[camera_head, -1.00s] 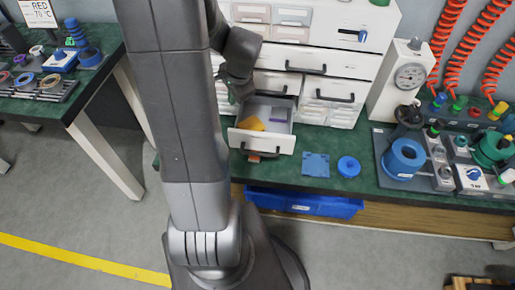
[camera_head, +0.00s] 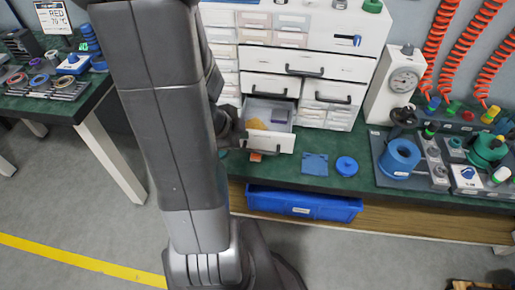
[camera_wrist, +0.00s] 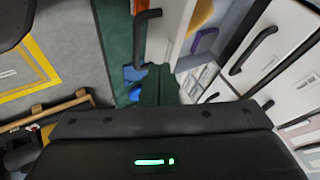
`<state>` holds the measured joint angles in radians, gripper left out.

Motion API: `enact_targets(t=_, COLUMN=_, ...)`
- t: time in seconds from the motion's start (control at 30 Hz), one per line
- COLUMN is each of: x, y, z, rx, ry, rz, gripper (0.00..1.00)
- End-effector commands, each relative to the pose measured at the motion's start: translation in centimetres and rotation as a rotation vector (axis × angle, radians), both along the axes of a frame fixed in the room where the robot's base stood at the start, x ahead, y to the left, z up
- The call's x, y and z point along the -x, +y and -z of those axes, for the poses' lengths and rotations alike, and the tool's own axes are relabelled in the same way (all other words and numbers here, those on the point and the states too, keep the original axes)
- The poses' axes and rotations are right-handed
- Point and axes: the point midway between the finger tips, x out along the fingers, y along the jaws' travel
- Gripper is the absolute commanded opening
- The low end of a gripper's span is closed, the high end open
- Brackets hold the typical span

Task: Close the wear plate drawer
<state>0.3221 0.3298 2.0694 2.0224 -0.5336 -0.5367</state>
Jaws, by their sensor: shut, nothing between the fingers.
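The open drawer (camera_head: 280,143) sticks out from the bottom of the white cabinet, just above the green bench top. It holds a yellow-orange piece (camera_head: 257,125) and a purple block (camera_head: 281,115). A dark handle is on its white front. In the wrist view the drawer front (camera_wrist: 172,30) and its handle (camera_wrist: 142,36) stand at the top middle, turned on their side. My gripper (camera_head: 237,132) is shut and empty at the drawer's left front side, partly hidden by my arm. I cannot tell whether it touches the drawer.
Closed drawers with dark handles (camera_head: 304,71) are above and beside it. A blue square plate (camera_head: 314,164) and a blue disc (camera_head: 347,166) lie on the bench to the right. A gauge stand (camera_head: 401,82) stands farther right. A blue bin (camera_head: 300,203) sits under the bench.

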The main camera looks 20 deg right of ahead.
Motion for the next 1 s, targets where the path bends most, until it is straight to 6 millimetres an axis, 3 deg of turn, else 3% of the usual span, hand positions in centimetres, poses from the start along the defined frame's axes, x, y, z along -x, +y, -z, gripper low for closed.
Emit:
enact_targets(t=0.23, x=0.9, y=-0.1, z=1.3, rx=-0.01, ry=0.044, rz=0.032, gripper=0.0)
enact_targets(t=0.7, x=-0.7, y=-4.5, z=7.5, rx=-0.01, ry=0.04, rz=0.032, gripper=0.0)
enact_targets(t=1.0, x=-1.1, y=-5.3, z=8.3, rx=-0.009, ry=0.039, rz=0.03, gripper=0.0)
